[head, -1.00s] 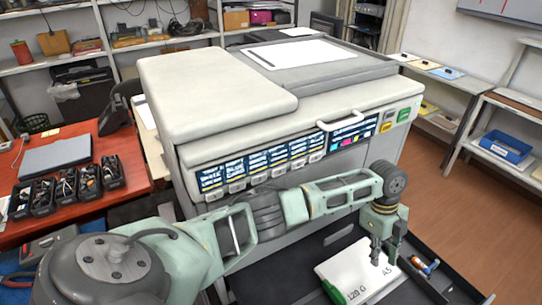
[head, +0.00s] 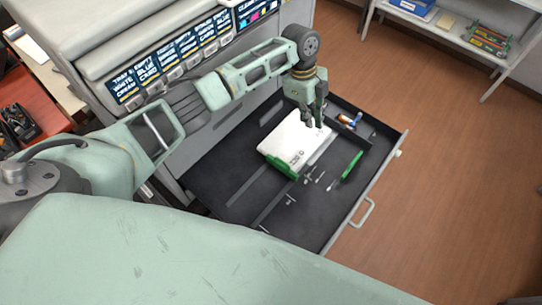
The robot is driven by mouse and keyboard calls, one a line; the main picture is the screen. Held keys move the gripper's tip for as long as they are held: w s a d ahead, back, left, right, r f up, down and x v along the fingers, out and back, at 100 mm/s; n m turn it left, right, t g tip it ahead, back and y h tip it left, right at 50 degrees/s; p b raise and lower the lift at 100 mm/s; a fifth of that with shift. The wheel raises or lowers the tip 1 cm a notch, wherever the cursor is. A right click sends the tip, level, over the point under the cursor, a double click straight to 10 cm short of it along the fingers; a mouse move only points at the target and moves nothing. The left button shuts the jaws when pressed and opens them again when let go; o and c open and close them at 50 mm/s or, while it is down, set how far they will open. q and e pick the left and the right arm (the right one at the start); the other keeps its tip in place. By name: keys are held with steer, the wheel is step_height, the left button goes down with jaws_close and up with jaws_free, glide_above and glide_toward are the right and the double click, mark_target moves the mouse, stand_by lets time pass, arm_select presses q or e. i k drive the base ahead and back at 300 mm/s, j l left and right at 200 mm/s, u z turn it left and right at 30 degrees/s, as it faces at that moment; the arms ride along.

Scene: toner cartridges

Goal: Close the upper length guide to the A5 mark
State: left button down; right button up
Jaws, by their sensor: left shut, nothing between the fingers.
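The paper drawer (head: 232,170) of the copier is pulled open. A white paper stack (head: 284,135) marked "120 G" lies in it. A green guide (head: 285,168) stands against the stack's lower edge. Another green piece (head: 352,165) lies to the right, apart from the stack. I cannot tell which is the upper length guide. My left gripper (head: 314,125) is shut and empty, pointing down over the stack's right end and hiding part of it. The A5 mark cannot be made out now. My right gripper is not in view.
The copier (head: 150,50) with its label panel stands behind the drawer. A small orange and blue item (head: 350,120) and several small light pieces (head: 315,178) lie in the drawer. The drawer handle (head: 362,214) faces open wooden floor. A shelf (head: 450,35) stands at upper right.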

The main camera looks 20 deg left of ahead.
mark_target(279, 164)
steer(key=k+l, duration=0.15)
steer(key=k, duration=0.3)
steer(key=k+l, duration=0.15)
steer(key=k, duration=0.35)
steer(key=k+l, duration=0.15)
steer(key=k, duration=0.3)
steer(key=k+l, duration=0.15)
steer(key=k, duration=0.35)
